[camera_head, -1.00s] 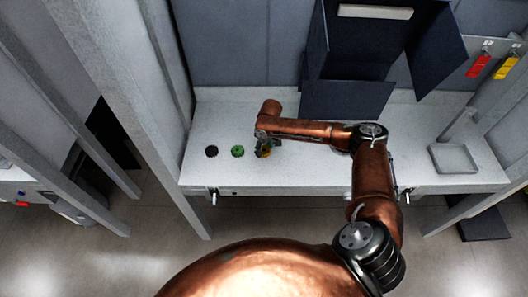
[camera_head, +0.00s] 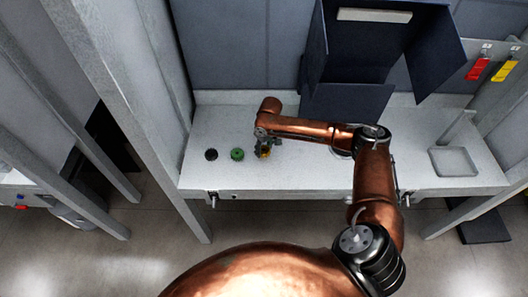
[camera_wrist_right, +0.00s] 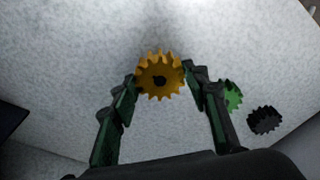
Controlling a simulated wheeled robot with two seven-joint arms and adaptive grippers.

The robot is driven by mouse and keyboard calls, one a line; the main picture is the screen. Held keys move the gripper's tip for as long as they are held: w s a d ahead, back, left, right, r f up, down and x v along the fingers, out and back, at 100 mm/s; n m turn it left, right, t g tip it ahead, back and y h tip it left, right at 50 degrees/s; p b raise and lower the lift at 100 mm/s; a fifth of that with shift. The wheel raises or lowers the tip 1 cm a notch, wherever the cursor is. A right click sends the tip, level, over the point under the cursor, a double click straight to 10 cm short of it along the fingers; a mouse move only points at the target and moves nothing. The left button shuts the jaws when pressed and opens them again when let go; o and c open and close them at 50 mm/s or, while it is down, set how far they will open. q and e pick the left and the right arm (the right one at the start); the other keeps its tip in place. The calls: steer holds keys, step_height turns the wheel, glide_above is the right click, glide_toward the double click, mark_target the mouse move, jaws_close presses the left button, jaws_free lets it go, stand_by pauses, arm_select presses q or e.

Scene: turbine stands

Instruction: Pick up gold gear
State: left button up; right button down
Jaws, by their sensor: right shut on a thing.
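In the head view the gold gear (camera_head: 265,153) is partly hidden under my right gripper (camera_head: 263,148), at the table's left part. Whether it is clear of the table surface I cannot tell. My left gripper is not in view.
A green gear (camera_head: 237,154) and a black gear (camera_head: 211,155) lie on the white table (camera_head: 310,178) left of the gold one. A dark open box (camera_head: 350,65) stands at the back, and a shallow grey tray (camera_head: 453,161) sits at the right. Grey posts flank the table.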

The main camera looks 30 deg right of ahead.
steer(key=s+r, duration=1)
steer(key=s, duration=0.4)
steer(key=shift+d+r+p, duration=0.15)
steer(key=shift+r+p, duration=0.05)
steer(key=shift+p, duration=0.2)
